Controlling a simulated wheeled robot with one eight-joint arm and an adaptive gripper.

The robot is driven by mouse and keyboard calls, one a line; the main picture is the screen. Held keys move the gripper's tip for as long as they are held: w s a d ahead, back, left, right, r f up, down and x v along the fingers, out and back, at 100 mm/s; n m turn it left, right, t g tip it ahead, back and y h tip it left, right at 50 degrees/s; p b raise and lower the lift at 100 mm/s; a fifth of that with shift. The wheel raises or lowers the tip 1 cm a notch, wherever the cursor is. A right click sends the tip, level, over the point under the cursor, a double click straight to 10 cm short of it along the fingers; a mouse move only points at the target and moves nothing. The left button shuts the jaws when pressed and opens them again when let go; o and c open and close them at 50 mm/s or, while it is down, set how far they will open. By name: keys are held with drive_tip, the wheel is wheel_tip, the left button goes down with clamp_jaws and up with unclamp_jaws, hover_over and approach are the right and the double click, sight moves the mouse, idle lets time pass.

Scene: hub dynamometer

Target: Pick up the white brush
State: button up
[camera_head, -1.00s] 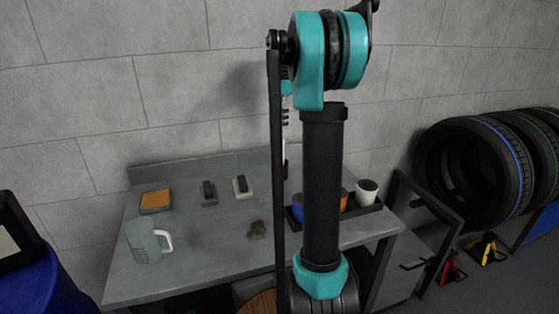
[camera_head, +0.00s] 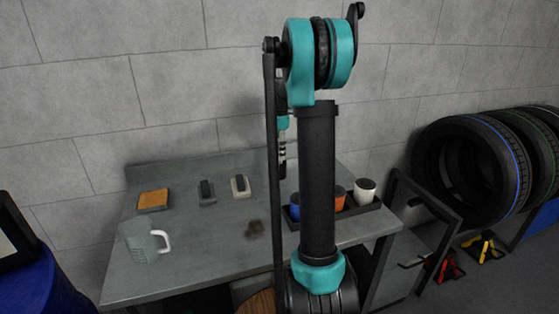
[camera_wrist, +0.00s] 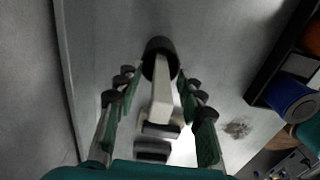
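The white brush (camera_head: 240,187), a pale block with a dark grip, lies on the grey workbench (camera_head: 205,245), right of a dark brush (camera_head: 207,192). In the wrist view, a white block with a dark grip (camera_wrist: 160,129) appears to be the white brush. My gripper (camera_wrist: 160,83) is open, its fingers apart. A pale long thing with a dark round end (camera_wrist: 162,95) shows between them; I cannot tell what it is, and no finger visibly clamps it. In the head view my gripper (camera_head: 283,150) is mostly hidden behind my arm, to the right of the white brush.
An orange-topped block (camera_head: 153,200) and a clear jug (camera_head: 144,243) stand at the left of the bench. A dark smudge (camera_head: 254,229) lies mid-bench. A tray with a blue cup (camera_wrist: 290,99), an orange cup and a white cup (camera_head: 364,190) is at the right. A wall stands behind.

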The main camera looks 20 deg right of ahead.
drive_tip(key=shift+f, duration=0.2)
clamp_jaws()
drive_tip(key=shift+r, duration=0.15)
wheel_tip(320, 180, up, 20)
idle(0.8)
